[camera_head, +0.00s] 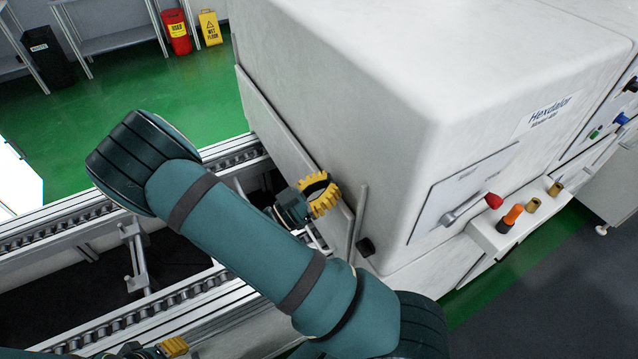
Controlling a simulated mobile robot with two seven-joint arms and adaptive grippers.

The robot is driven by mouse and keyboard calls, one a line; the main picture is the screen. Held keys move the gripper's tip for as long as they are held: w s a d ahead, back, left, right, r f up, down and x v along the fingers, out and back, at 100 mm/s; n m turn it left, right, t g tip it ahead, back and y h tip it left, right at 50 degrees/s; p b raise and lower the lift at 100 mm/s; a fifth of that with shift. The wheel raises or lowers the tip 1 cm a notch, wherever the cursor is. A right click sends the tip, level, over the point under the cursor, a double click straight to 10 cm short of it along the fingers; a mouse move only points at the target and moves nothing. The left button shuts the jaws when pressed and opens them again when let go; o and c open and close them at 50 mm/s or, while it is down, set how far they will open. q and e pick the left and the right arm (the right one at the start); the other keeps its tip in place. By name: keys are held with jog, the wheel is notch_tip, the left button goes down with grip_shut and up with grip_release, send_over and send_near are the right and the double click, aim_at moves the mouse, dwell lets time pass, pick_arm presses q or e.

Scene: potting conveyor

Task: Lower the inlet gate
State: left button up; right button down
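A flat pale panel (290,140) lies along the conveyor-facing side of the large white machine (350,70). It looks like the inlet gate, but the frame does not make this certain. My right gripper (322,194), with yellow ridged pads, is at the lower right end of this panel, just above the conveyor. Its pads curve around a dark gap; I cannot tell whether they touch the panel or hold anything. My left gripper (172,347) shows only as a yellow pad and dark parts at the bottom edge.
A lever with a red knob (493,201) sits on the machine's front panel, beside an orange-topped knob (513,214). The roller conveyor (60,230) runs in from the left. A red bin (176,32) and yellow floor sign (210,27) stand far back on open green floor.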

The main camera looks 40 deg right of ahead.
jog(key=shift+w+a+f, duration=0.1)
jog(key=shift+f, duration=0.7)
